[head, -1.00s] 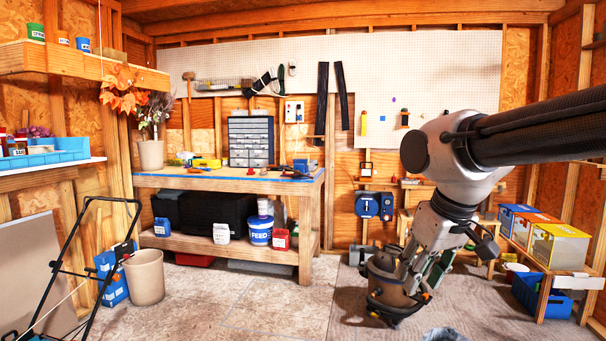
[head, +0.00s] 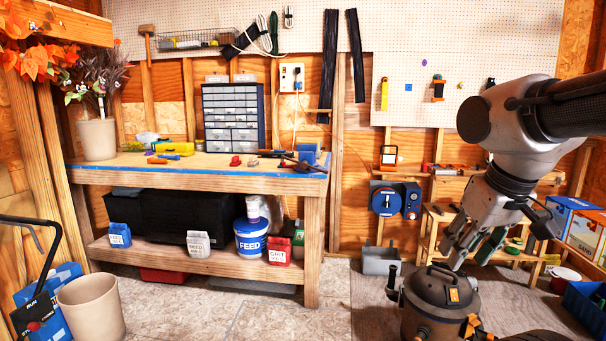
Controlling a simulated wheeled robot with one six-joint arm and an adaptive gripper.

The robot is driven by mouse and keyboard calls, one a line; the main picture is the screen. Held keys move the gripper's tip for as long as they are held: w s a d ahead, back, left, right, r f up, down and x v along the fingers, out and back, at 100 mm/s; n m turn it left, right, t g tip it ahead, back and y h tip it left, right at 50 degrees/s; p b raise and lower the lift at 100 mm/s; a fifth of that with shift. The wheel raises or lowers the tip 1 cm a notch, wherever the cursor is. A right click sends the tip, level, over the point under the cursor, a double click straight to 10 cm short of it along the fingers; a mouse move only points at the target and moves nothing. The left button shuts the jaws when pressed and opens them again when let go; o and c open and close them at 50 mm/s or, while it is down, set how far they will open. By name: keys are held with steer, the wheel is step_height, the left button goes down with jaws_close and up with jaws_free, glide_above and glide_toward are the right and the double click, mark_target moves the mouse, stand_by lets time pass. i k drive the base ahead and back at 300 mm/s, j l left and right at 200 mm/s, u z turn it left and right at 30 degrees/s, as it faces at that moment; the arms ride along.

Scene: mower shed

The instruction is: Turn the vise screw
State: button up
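The workbench (head: 200,178) stands ahead, left of centre in the head view. At its right end sits a small blue thing (head: 308,153) with dark, bar-like parts (head: 301,165) in front of it. It may be the vise, but it is too small to make out a screw or handle. My gripper (head: 463,256) hangs at the right, pointing down and a little left, well apart from the bench. Its fingers look spread, with nothing visible between them.
A brown shop vacuum (head: 440,300) stands on the floor below my gripper in the picture. A beige bin (head: 92,308) and a black mower handle (head: 40,245) are at lower left. Floor before the bench is clear.

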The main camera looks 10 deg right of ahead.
mark_target(303, 165)
steer(key=i+j+z, duration=0.1)
steer(key=i, duration=0.45)
steer(key=i+l, duration=0.15)
steer(key=i, duration=0.35)
steer(key=i+l+u, duration=0.1)
steer(key=i, duration=0.4)
